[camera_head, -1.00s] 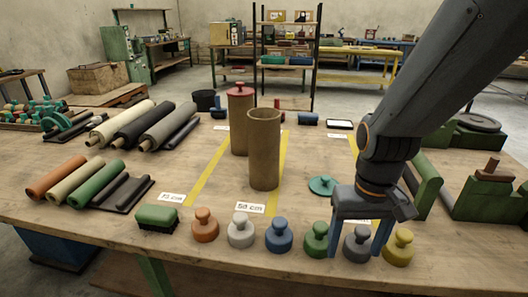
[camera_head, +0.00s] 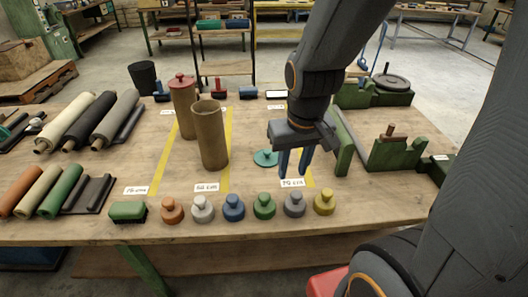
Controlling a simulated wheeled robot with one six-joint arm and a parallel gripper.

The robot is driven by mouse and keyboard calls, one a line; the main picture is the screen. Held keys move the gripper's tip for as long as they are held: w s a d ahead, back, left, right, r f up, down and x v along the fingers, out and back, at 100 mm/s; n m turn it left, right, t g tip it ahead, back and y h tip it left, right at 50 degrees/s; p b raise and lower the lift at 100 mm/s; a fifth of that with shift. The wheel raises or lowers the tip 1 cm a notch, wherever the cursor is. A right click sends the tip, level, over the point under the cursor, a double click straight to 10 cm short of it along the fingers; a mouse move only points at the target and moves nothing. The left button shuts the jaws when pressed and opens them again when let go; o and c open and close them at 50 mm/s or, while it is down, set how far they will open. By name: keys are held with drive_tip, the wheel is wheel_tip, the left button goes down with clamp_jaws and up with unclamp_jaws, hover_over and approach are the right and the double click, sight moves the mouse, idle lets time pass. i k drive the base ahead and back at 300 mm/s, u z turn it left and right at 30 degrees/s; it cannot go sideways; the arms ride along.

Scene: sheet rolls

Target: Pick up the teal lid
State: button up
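The teal lid (camera_head: 266,158) lies flat on the wooden table, a thin disc with a small knob on top. It is just right of the open brown tube. My gripper (camera_head: 293,165) points down with its two blue fingers apart, to the right of the lid. Nothing shows between the fingers. The fingertips hang near the table top by the right-hand white label; whether they touch it I cannot tell. The lid's right edge is close to the left finger in the picture.
The open brown tube (camera_head: 211,140) and a tube with a red lid (camera_head: 183,108) stand upright left of the lid. Several knobbed weights, including a green one (camera_head: 264,206), line the front edge. A green stand (camera_head: 395,153) is at the right.

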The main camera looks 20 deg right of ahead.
sight(265, 157)
drive_tip(key=u, duration=1.05)
drive_tip(key=i, duration=0.5)
drive_tip(key=z, duration=2.45)
